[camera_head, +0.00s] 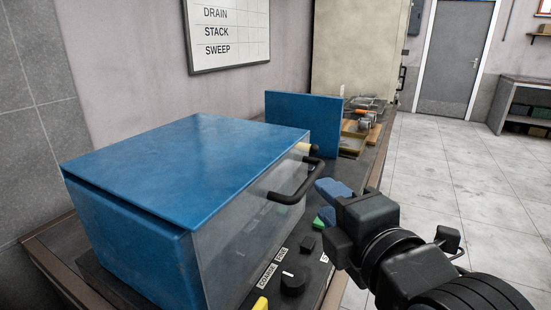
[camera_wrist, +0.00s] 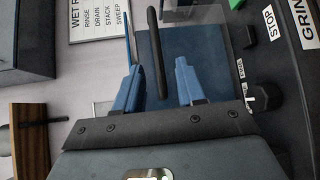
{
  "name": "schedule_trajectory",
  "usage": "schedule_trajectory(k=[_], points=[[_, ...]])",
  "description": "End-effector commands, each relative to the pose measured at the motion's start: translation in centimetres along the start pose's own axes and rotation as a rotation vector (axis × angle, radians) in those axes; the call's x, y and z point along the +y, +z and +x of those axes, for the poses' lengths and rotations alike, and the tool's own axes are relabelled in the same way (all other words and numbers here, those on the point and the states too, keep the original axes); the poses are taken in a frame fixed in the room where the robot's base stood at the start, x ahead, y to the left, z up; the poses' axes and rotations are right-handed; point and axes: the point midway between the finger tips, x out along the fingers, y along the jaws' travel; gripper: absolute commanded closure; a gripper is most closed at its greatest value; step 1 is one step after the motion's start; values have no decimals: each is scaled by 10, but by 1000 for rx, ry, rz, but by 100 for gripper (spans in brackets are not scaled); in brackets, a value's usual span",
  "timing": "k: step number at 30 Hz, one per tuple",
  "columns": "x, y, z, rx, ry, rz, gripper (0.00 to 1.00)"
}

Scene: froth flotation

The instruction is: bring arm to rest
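My gripper (camera_head: 322,188) is at the right of the blue box with a clear front (camera_head: 240,230), its blue fingertips close beside the black handle (camera_head: 302,188). In the wrist view my gripper (camera_wrist: 156,75) has its two blue fingers apart, with a gap between them. The black handle (camera_wrist: 156,45) shows in line with that gap; I cannot tell whether it lies between the fingers or just beyond them. Nothing is visibly gripped. The blue lid (camera_head: 195,155) lies flat over the box.
A black knob (camera_head: 292,283) and a green button (camera_head: 325,217) sit on the panel below my gripper. A blue upright panel (camera_head: 303,118) and a wooden tray with metal parts (camera_head: 360,133) stand further along the bench. The tiled floor (camera_head: 450,165) at the right is clear.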

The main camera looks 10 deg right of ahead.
Motion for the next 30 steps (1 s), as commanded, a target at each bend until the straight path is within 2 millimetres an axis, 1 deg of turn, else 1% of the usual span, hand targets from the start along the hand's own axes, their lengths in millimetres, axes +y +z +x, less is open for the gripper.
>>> schedule_trajectory(k=[2, 5, 9, 14, 18, 20, 21, 26, 30], points=[[-12, -2, -4, 0, -8, 49, 61], [-36, -4, -15, -6, -17, 167, 61], [-77, -8, -41, -24, -29, 389, 61], [-120, -11, -77, -54, -37, 636, 61], [-153, -12, -114, -85, -41, 840, 61], [-165, -13, -132, -98, -41, 924, 61], [-173, -12, -144, -108, -41, 980, 61], [-198, -11, -194, -146, -37, 1190, 61], [-213, -8, -241, -177, -30, 1363, 61]])
